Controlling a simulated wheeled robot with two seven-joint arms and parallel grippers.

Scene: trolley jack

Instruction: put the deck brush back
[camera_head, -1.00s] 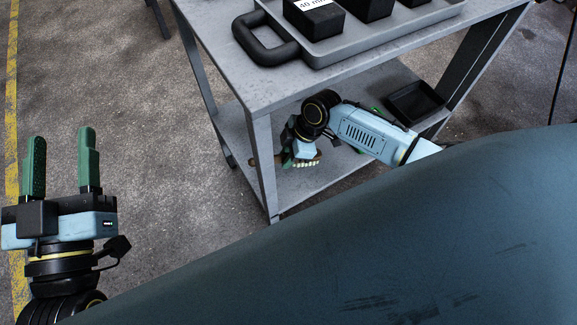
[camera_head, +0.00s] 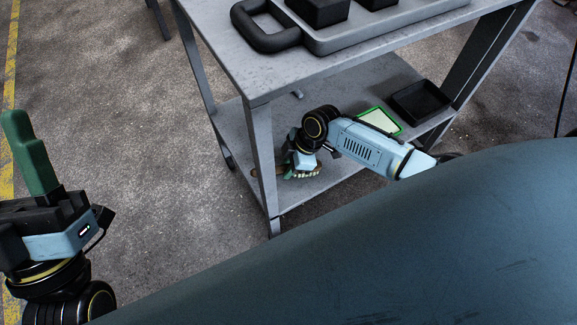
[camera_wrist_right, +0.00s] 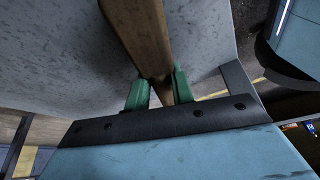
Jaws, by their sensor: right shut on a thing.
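The deck brush, with a brown wooden body and pale bristles (camera_head: 303,174), is at the lower shelf of the grey trolley. My right gripper (camera_head: 296,156) reaches in under the trolley top and is shut on the brush. In the right wrist view, the wooden part (camera_wrist_right: 143,35) runs between the green fingers (camera_wrist_right: 159,90). I cannot tell whether the bristles touch the shelf (camera_head: 232,130). A pale patch with a green border (camera_head: 381,121) lies on the shelf behind my right arm, partly hidden. My left gripper (camera_head: 30,155) is at the left edge, with only one finger clear.
A black open tray (camera_head: 418,102) stands on the lower shelf, right of the green-bordered patch. The trolley's front leg (camera_head: 264,165) is close beside my right gripper. The top (camera_head: 215,42) overhangs and carries a grey tray with a handle (camera_head: 265,28). Floor at left is clear.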

